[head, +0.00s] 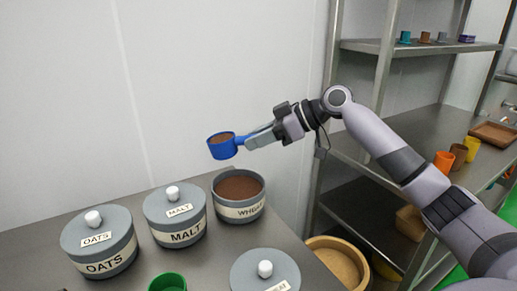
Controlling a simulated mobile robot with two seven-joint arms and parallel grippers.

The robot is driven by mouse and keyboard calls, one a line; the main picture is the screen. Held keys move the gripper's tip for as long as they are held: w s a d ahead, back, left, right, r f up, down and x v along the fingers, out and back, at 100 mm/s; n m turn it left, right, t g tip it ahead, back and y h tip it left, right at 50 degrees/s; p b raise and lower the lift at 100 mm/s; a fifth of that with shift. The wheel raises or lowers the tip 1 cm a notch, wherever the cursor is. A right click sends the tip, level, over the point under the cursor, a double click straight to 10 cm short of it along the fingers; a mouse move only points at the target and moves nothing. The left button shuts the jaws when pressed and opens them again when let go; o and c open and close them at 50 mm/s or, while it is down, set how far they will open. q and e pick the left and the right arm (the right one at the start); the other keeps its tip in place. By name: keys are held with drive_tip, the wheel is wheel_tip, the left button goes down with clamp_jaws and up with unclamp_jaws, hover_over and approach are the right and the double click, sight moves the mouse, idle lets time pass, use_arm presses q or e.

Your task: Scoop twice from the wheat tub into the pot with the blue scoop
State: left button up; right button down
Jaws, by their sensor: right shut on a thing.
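My right gripper (258,139) is shut on the handle of the blue scoop (222,151). The scoop is upright and has brown powder in it. It is held in the air above the wheat tub (240,211), a little to its left in the picture. The wheat tub is grey, open at the top, and full of brown powder. A grey lid (265,275) with a white knob and a partly cut-off label lies at the bottom edge. I do not see a thing that is clearly the pot. My left gripper is not in view.
Lidded tubs marked malt (175,216) and oats (99,243) stand left of the wheat tub. A green container (168,282) is at the counter's front. A round wooden-coloured bin (337,262) and metal shelves (416,47) with cups are to the right.

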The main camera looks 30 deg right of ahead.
drive_tip(key=shift+r+t+y+b, duration=0.35)
drive_tip(key=shift+t+y+b, duration=0.4)
drive_tip(key=shift+b, duration=0.95)
drive_tip(key=shift+r, duration=0.4)
drive_tip(key=shift+a, duration=0.1)
